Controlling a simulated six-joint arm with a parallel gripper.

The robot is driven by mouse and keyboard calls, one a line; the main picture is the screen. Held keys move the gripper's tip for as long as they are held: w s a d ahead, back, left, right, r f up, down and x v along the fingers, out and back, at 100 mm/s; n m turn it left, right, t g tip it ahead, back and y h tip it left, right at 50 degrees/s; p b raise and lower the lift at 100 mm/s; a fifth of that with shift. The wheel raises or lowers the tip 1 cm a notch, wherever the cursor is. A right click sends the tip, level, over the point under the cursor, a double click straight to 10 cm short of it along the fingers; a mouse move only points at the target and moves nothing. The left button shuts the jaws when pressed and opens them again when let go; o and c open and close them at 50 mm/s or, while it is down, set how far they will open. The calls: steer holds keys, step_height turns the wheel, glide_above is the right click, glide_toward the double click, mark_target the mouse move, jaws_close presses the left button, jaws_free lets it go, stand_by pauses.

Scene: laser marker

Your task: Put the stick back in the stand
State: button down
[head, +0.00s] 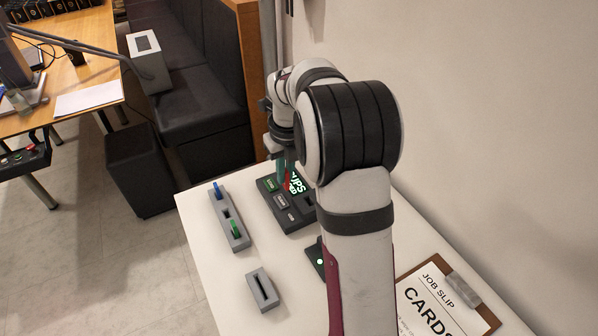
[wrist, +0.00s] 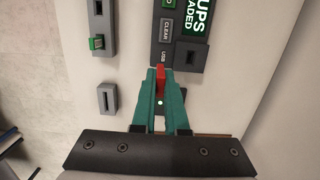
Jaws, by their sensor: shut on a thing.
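My gripper (wrist: 161,75) has teal fingers shut on a red stick (wrist: 160,82). In the head view the gripper (head: 284,168) and the red stick (head: 288,180) are over the dark control panel (head: 268,192), partly hidden by my arm. The long grey stand (head: 241,243) holds a blue stick (head: 217,189) and a green stick (head: 235,228), with an empty slot between them. In the wrist view the stand (wrist: 103,22) is up and left of the gripper, its green stick (wrist: 97,43) visible. I cannot tell the stick's height above the panel.
A small grey block with a slot (head: 262,291) stands near the table's front; it also shows in the wrist view (wrist: 108,98). The panel has a screen (head: 296,182) and a square socket (wrist: 190,58). A clipboard (head: 482,316) lies at right. White tabletop (head: 203,222) is clear around the stand.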

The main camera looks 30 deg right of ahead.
steer(key=w+a, duration=0.9)
steer(key=a, duration=0.4)
steer(key=shift+a, duration=0.3)
stand_by(0.3)
steer(key=shift+f, duration=5)
steer(key=shift+f, duration=1.7)
steer(key=c, duration=0.9)
jaws_free()
steer(key=shift+o, duration=0.2)
